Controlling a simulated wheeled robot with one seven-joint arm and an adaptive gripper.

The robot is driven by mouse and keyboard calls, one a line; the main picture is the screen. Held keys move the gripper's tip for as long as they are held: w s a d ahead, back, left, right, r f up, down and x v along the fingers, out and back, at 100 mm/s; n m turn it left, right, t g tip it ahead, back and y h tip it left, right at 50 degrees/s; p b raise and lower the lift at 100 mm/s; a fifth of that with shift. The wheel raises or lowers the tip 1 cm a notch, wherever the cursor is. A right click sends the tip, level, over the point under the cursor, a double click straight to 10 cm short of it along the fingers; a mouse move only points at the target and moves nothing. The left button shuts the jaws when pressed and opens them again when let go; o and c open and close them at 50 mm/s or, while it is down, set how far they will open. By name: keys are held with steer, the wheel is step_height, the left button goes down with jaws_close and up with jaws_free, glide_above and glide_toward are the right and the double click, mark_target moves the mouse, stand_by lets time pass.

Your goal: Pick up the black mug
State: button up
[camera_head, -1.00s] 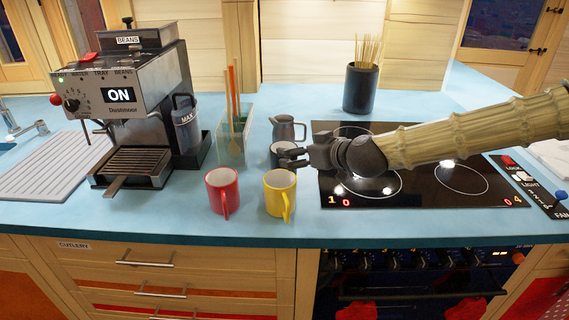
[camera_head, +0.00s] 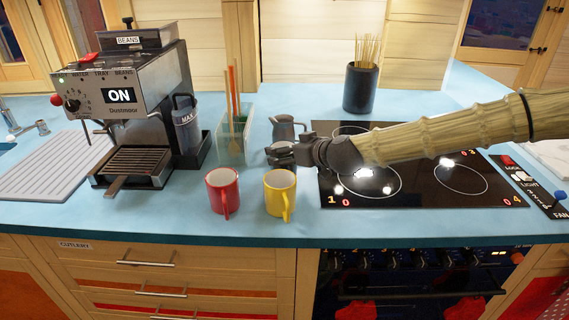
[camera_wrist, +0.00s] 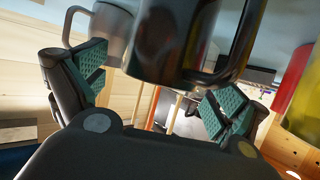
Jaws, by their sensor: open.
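The black mug (camera_wrist: 172,42) fills the upper middle of the wrist view, with its handle towards the right finger. In the head view the black mug (camera_head: 280,163) stands on the blue counter, partly hidden by my gripper (camera_head: 283,153). In the wrist view my gripper (camera_wrist: 157,92) is open, its teal-padded fingers to either side of the mug. I cannot tell whether either finger touches the mug.
A red mug (camera_head: 222,191) and a yellow mug (camera_head: 280,193) stand in front. A clear utensil holder (camera_head: 234,138) and coffee machine (camera_head: 135,105) are left; a black hob (camera_head: 430,175) is right.

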steer(key=shift+c, duration=0.4)
steer(key=c, duration=1.6)
